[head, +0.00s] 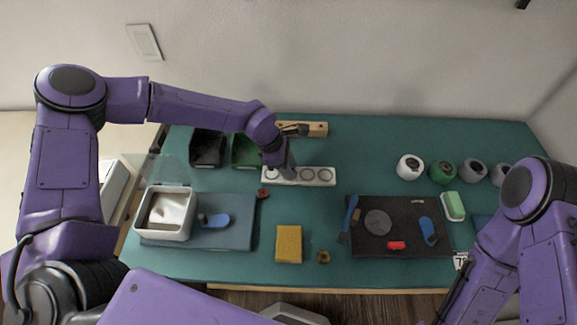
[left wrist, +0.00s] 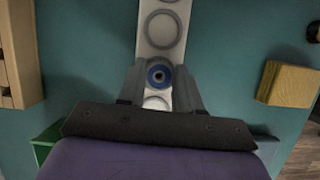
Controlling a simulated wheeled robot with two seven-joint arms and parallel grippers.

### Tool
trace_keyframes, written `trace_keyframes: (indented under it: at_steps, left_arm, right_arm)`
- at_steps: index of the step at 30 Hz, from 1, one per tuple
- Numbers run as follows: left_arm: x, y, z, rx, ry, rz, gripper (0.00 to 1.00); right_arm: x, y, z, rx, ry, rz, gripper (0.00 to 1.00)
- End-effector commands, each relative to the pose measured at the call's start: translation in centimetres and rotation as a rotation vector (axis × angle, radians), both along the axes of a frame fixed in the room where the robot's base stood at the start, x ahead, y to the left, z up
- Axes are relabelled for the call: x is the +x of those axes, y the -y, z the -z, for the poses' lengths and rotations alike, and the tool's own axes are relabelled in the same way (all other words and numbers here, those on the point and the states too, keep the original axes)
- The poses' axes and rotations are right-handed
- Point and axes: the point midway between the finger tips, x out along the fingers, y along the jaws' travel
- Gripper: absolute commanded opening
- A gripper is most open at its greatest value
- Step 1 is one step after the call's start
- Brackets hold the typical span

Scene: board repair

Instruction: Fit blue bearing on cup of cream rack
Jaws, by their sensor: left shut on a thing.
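The cream rack (head: 298,182) lies on the green table and has a row of round cups. My left gripper (head: 290,174) points down over the rack's left half. In the left wrist view its two fingers (left wrist: 159,80) are shut on the blue bearing (left wrist: 152,69), a blue ring with a dark centre. The bearing is over the rack's line of cups, with part of another cup showing just below it. Its height above the rack cannot be told. My right gripper is out of view.
Dark and green bins (head: 245,152) and a wooden block (head: 317,129) stand behind the rack. A yellow sponge (head: 289,244), a small brass ring (head: 323,257), a white box (head: 161,229) and a black mat (head: 375,249) lie in front. Several round pieces stand right.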

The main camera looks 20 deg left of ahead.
Motion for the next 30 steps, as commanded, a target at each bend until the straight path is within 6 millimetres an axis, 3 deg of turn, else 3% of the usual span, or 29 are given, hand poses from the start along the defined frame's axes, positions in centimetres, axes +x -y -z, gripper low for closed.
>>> trace_keyframes:
  at_steps: [11,12,15,27,28,30]
  left_arm:
    - [-0.32,-0.12,0.71,0.004,-0.01,0.0,0.12]
    - [-0.34,-0.12,0.74,0.005,-0.011,0.001,0.37]
    - [-0.43,-0.12,0.81,0.005,-0.013,0.001,0.64]
    - [-0.73,0.0,0.97,0.005,-0.022,0.003,0.64]
    - [-0.73,0.0,0.98,0.005,-0.022,0.003,0.55]
    - [-0.73,0.01,0.99,0.006,-0.022,0.003,0.52]
  right_arm:
    - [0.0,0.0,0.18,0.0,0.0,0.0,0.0]
    - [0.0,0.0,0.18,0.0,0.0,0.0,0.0]
    - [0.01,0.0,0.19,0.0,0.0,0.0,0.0]
    - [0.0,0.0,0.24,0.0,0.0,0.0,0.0]
    - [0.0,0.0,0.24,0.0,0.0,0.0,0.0]
    - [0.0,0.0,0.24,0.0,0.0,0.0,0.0]
